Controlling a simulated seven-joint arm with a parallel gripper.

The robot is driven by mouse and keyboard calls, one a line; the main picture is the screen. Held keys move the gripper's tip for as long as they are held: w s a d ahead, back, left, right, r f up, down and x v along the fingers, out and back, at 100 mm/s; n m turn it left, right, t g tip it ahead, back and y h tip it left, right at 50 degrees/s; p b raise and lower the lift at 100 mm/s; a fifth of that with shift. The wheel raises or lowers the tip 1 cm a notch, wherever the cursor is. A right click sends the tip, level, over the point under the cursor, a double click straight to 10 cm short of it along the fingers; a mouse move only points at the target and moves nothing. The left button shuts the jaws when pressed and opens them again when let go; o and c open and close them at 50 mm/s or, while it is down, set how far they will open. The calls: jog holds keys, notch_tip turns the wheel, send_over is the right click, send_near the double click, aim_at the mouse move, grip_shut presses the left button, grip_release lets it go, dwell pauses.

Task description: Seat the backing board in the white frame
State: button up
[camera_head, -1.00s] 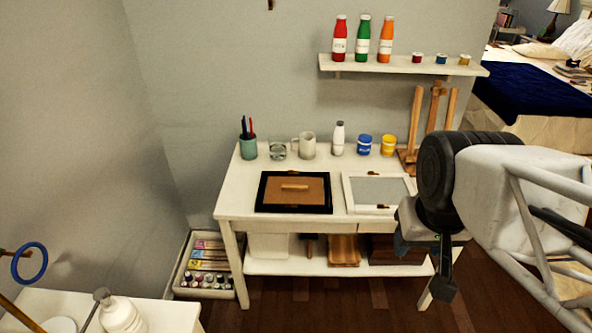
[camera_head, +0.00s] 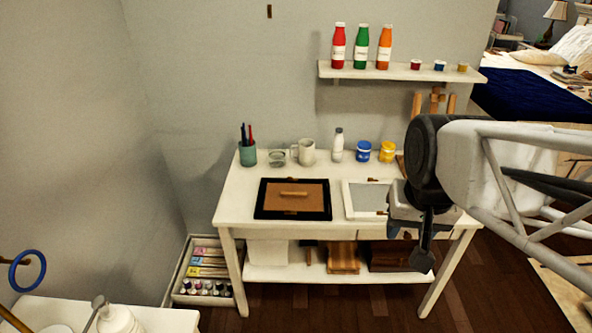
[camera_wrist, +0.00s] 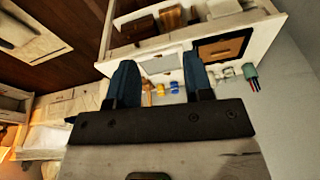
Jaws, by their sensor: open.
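The backing board (camera_head: 305,202) is a brown panel with a wooden bar handle (camera_head: 293,194). It lies inside the black frame (camera_head: 262,200) on the white table; both also show in the wrist view, the board (camera_wrist: 213,50) right of centre. The white frame (camera_head: 348,203) lies to the right of the black one, with a grey inside; my arm hides its right part in the head view. It also shows in the wrist view (camera_wrist: 145,56). My gripper (camera_wrist: 160,72) is open and empty, fingers apart, in front of the table's right part, away from the board.
The white table (camera_head: 232,207) has a pencil cup (camera_head: 247,154), a glass, a mug, a white bottle and two paint jars along its back. A wall shelf (camera_head: 400,73) holds bottles and small pots. An easel (camera_head: 435,104) stands at the back right, partly hidden.

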jog(key=w+a+m, duration=0.2)
jog(key=w, duration=0.6)
jog(key=w+a+m, duration=0.2)
jog(key=w+m, duration=0.1)
jog(key=w, duration=0.5)
jog(key=m+g+y, duration=0.2)
jog(key=m, duration=1)
send_over(294, 193)
jog(key=d, duration=0.1)
notch_tip(294, 193, down, 28)
jog(key=shift+d+r, duration=0.1)
jog(key=shift+d, duration=0.05)
jog(key=shift+f, duration=0.25)
jog(key=shift+f, duration=0.1)
jog(key=shift+a+f, duration=0.15)
jog(key=shift+f, duration=0.45)
jog(key=shift+a+f, duration=0.15)
jog(key=shift+f, duration=0.45)
jog(key=shift+f, duration=0.1)
